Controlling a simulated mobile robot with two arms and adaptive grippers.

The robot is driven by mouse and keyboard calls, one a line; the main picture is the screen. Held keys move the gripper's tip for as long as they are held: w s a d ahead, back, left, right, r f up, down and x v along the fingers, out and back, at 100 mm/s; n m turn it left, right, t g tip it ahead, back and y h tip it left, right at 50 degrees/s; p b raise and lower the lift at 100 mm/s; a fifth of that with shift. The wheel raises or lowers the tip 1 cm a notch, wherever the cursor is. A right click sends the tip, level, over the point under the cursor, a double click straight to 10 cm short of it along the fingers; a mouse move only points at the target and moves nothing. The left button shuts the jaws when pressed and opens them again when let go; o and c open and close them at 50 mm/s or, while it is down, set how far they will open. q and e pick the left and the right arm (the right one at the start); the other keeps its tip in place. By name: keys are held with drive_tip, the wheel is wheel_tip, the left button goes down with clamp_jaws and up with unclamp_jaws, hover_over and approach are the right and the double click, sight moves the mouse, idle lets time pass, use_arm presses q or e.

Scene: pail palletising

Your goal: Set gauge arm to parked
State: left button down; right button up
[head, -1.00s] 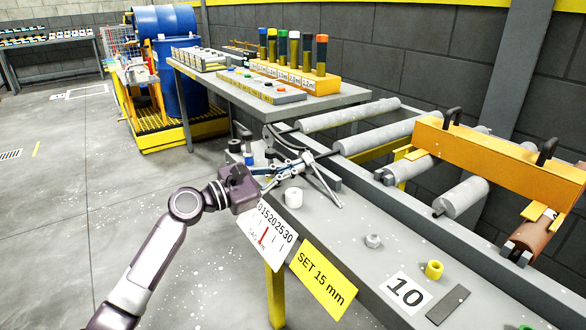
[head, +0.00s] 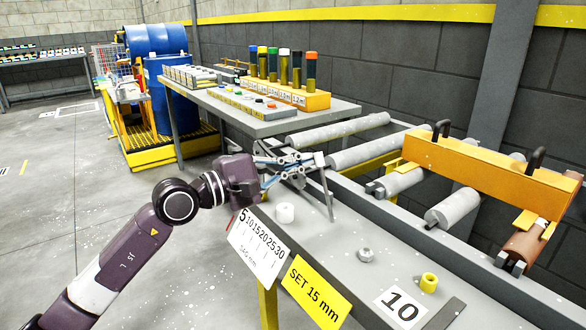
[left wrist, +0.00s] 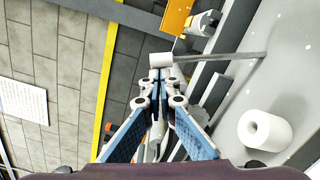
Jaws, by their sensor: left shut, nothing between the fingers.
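The gauge arm (head: 325,190) is a thin grey bar standing up beside my left gripper (head: 311,160) in the head view. In the left wrist view the bar (left wrist: 225,56) runs to the right from a pale cylinder (left wrist: 160,60) just ahead of the fingertips (left wrist: 161,76). The fingers are shut and empty; whether they touch the cylinder I cannot tell. The white scale card (head: 258,250), marked 5 to 30 "SAG mm", hangs at the bench's front edge, with a bit of red at its left side. The yellow card (head: 316,291) reads "SET 15 mm". My right gripper is out of view.
A white ring (head: 285,213), a hex nut (head: 365,255), a yellow ring (head: 429,283) and a "10" card (head: 402,306) lie on the bench. Grey rollers (head: 375,152) and an orange beam (head: 480,172) stand behind. A grey table (head: 270,125) holds coloured tubes.

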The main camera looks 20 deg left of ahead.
use_arm(q)
drive_tip(key=shift+s+d+r+m, duration=0.35)
drive_tip(key=shift+s+d, duration=0.25)
drive_tip(key=shift+d, duration=0.15)
drive_tip(key=shift+s+d+r+m, duration=0.3)
drive_tip(key=shift+s+d, duration=0.25)
drive_tip(key=shift+d, duration=0.15)
drive_tip(key=shift+s+d+r+m, duration=0.35)
drive_tip(key=shift+s+d, duration=0.25)
drive_tip(key=shift+d, duration=0.15)
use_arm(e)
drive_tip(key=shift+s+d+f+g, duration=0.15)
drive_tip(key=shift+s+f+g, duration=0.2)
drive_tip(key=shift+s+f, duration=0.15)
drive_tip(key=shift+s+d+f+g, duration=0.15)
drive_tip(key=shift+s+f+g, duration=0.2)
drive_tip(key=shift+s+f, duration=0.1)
use_arm(q)
drive_tip(key=v, duration=1.2)
drive_tip(key=shift+w, duration=0.1)
drive_tip(key=shift+a, duration=0.1)
